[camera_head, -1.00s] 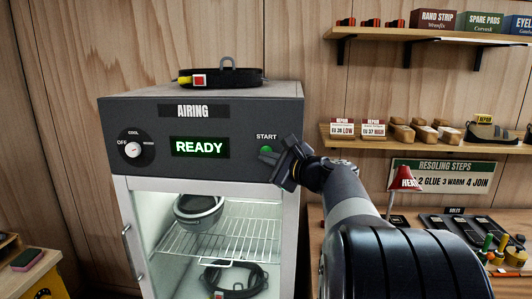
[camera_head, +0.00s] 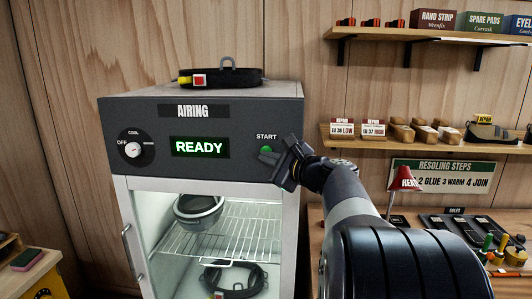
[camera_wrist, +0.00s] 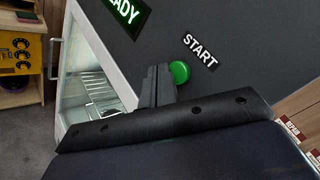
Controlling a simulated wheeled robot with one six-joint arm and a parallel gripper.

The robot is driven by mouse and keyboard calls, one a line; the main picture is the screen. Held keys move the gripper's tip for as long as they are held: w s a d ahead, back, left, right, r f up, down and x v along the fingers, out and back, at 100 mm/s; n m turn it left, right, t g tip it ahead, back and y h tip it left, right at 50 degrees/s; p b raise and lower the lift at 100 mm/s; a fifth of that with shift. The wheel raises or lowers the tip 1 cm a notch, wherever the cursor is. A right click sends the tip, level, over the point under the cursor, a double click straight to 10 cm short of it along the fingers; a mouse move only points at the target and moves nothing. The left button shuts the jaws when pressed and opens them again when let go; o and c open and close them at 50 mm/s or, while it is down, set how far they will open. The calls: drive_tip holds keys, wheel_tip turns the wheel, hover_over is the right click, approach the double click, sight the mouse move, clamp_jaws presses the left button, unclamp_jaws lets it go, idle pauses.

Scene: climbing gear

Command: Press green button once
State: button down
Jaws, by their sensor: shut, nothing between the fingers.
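The green button (camera_head: 266,149) is on the right of the dark control panel, under the word START. It also shows in the wrist view (camera_wrist: 180,72), right beside my fingertips. My gripper (camera_head: 268,156) is shut and empty, with its tips just in front of the button's lower edge. In the wrist view the closed fingers (camera_wrist: 159,72) are left of the button; I cannot tell whether they touch it. The display (camera_head: 199,147) reads READY in green.
The airing cabinet (camera_head: 291,220) has a glass door with a wire rack and gear inside. A dial (camera_head: 133,149) is at the panel's left. A dark strap with a yellow and red buckle (camera_head: 221,77) lies on top. Shelves and a workbench stand to the right.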

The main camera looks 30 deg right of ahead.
idle(0.3)
drive_tip(key=shift+w+d, duration=0.25)
drive_tip(key=shift+w, duration=0.1)
drive_tip(key=shift+w+d, duration=0.2)
drive_tip(key=shift+w, duration=0.1)
idle(0.7)
idle(0.4)
drive_tip(key=shift+s+a+b, duration=0.35)
drive_tip(key=shift+s+a, duration=0.1)
drive_tip(key=shift+s, duration=0.2)
drive_tip(key=shift+s, duration=0.1)
drive_tip(key=s+a, duration=0.1)
drive_tip(key=s, duration=0.1)
drive_tip(key=s+a+b, duration=0.1)
drive_tip(key=s, duration=0.1)
drive_tip(key=shift+a, duration=0.4)
drive_tip(key=shift+w, duration=0.1)
